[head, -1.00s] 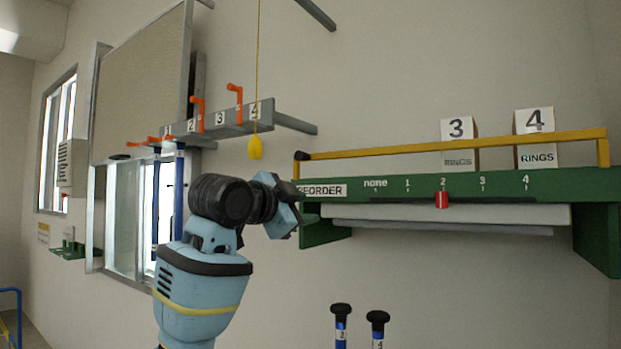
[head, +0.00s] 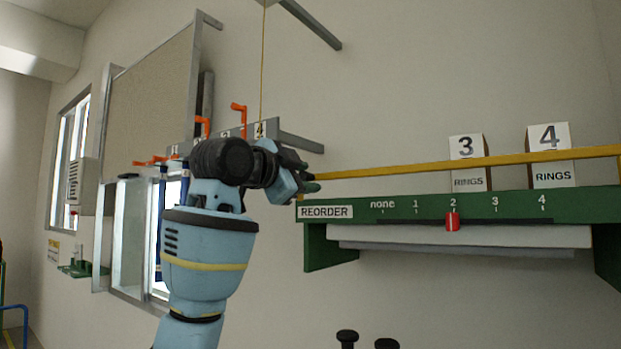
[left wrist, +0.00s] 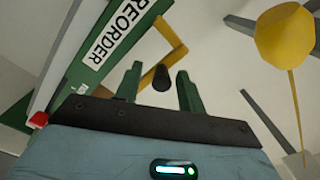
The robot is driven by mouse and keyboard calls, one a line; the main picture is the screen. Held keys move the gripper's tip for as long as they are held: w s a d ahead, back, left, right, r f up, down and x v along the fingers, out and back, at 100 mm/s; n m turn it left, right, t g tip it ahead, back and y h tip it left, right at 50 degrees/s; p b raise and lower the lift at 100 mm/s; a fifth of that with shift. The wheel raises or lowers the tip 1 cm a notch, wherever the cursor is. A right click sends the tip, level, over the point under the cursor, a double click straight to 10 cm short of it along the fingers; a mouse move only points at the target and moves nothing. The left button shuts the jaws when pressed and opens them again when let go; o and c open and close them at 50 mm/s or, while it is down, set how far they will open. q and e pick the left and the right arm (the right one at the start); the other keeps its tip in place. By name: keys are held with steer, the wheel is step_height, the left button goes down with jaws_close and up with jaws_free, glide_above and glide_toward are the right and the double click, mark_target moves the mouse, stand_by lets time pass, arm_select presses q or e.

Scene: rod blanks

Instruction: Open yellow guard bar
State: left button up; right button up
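The yellow guard bar (head: 420,168) runs along the front of the green shelf (head: 400,206), before the ring boxes. My left gripper (head: 308,178) is at the bar's left end, which it hides in the head view. In the left wrist view the bar (left wrist: 168,32) bends beside a black knob (left wrist: 162,78). The knob appears between the two green fingers of my left gripper (left wrist: 159,88), with a gap on each side, so the gripper is open. I cannot tell how deep the knob sits between the fingers. My right gripper is not in view.
Boxes marked 3 (head: 467,160) and 4 (head: 550,155) stand behind the bar. A red slider (head: 453,221) is at 2 on the REORDER scale. A yellow pull weight (left wrist: 285,35) hangs close to my left gripper. A numbered grey rack (head: 290,142) is behind it.

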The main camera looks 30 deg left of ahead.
arm_select(q)
steer(key=shift+w+r, duration=0.1)
steer(key=shift+w, duration=1)
steer(key=c, duration=0.7)
steer(key=shift+c, duration=0.2)
